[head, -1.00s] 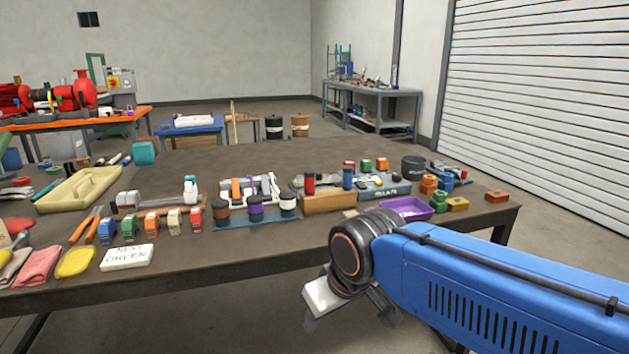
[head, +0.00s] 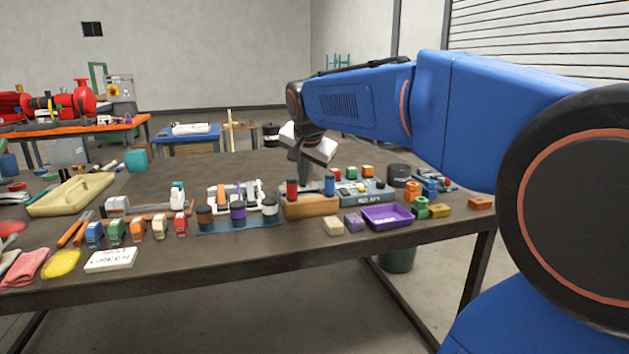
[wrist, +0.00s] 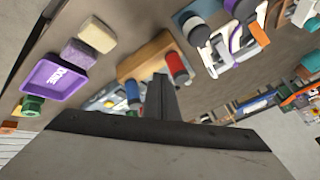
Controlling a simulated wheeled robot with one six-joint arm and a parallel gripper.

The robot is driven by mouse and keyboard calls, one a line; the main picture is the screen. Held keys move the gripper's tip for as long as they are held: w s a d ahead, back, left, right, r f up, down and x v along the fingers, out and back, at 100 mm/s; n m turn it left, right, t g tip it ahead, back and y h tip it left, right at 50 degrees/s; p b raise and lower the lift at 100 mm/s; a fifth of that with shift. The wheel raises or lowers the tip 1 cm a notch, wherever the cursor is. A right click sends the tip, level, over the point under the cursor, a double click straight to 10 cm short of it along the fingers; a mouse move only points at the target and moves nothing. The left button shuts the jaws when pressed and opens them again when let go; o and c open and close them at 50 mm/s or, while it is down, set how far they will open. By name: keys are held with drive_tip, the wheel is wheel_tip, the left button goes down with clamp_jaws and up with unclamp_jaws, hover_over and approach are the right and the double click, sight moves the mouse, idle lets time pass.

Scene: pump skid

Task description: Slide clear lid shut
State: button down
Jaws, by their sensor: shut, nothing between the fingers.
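I cannot make out a clear lid in either view. My gripper (head: 306,172) is shut and empty, pointing down over the table behind the wooden block (head: 311,206) that holds a red and a blue cylinder. In the wrist view my shut fingers (wrist: 163,97) appear beside the red cylinder (wrist: 177,67) and blue cylinder (wrist: 132,92); I cannot tell whether they touch anything. A grey box (head: 364,193) with coloured buttons stands just right of the gripper, and my fingers partly hide it in the wrist view.
A purple tray (head: 387,217) lies near the front edge, with a cream block (head: 333,226) and a purple block (head: 354,223) left of it. Bottles on a blue mat (head: 238,226) stand left of the wooden block. A black canister (head: 398,175) stands at right.

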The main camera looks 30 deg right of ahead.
drive_tip(key=w+d+r+m, duration=0.2)
drive_tip(key=w+d, duration=0.3)
approach(308, 187)
drive_tip(key=shift+h, duration=0.3)
drive_tip(key=x, duration=0.5)
drive_tip(key=shift+w+a, duration=0.1)
drive_tip(key=shift+a, duration=0.1)
drive_tip(key=w, duration=0.2)
drive_tip(key=w+d, duration=0.1)
drive_tip(key=w, duration=0.1)
drive_tip(key=w+d, duration=0.1)
drive_tip(key=w, duration=0.2)
drive_tip(key=shift+f, duration=0.1)
drive_tip(key=shift+w, duration=0.25)
drive_tip(key=shift+d+r, duration=0.1)
drive_tip(key=shift+r, duration=0.15)
